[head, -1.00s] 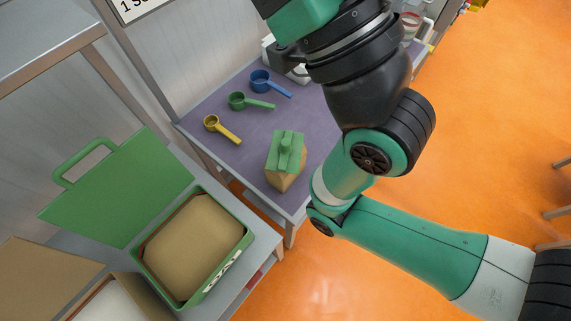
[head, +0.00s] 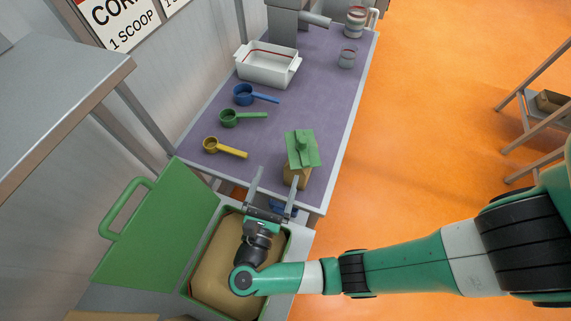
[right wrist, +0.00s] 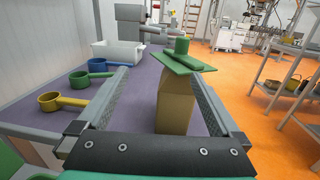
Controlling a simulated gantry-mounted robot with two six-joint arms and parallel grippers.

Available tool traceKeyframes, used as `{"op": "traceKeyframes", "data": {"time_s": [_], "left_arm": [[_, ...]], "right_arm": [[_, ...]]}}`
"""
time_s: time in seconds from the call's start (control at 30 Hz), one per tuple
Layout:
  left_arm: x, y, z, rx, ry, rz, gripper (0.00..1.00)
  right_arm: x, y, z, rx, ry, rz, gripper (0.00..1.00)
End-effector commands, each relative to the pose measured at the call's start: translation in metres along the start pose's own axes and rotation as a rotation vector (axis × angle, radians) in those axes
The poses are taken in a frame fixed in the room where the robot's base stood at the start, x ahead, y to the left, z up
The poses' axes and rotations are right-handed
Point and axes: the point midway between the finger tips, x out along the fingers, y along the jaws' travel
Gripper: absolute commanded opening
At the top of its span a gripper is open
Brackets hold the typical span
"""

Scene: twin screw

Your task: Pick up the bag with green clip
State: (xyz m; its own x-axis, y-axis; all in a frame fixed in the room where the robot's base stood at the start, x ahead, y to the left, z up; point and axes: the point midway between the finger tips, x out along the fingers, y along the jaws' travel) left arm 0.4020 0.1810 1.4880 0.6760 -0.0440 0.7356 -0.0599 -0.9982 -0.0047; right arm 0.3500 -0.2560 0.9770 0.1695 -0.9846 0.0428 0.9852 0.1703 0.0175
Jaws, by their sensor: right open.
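The bag (head: 292,175) is a brown paper bag with a green clip (head: 303,149) across its top. It stands upright near the front right corner of the purple table. My right gripper (head: 273,182) is open, with its two fingers pointing at the bag from the front. In the right wrist view the bag (right wrist: 175,104) stands upright between the two finger lines, a little right of centre, with the green clip (right wrist: 183,58) above finger level. The fingers do not appear closed on it. My left gripper is not in view.
Yellow (head: 225,148), green (head: 242,117) and blue (head: 254,95) scoops lie left of the bag. A white dish (head: 268,64) and a glass jar (head: 347,57) stand farther back. A green bin with an open lid (head: 155,232) stands below my right wrist.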

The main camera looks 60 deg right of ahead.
Motion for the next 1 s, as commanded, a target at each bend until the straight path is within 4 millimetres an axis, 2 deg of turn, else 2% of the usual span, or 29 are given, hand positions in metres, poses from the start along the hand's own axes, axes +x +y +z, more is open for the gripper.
{"op": "traceKeyframes", "data": {"time_s": [0.03, 0.1, 0.3, 0.6, 0.87, 1.0], "left_arm": [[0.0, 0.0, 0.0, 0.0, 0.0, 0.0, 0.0], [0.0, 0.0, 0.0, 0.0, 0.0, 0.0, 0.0], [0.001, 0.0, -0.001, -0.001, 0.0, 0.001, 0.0], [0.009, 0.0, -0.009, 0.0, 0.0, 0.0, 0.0], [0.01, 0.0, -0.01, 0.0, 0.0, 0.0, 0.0], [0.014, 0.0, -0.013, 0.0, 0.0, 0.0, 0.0]], "right_arm": [[-0.003, -0.014, -0.013, -0.013, 0.02, -0.04, 1.0], [-0.005, -0.027, -0.023, -0.018, 0.037, -0.081, 1.0], [-0.002, -0.033, -0.027, -0.021, 0.045, -0.103, 1.0], [0.05, -0.038, -0.028, -0.019, 0.044, -0.104, 1.0], [0.063, -0.038, -0.029, -0.019, 0.044, -0.101, 1.0], [0.086, -0.04, -0.028, -0.019, 0.044, -0.105, 1.0]]}}
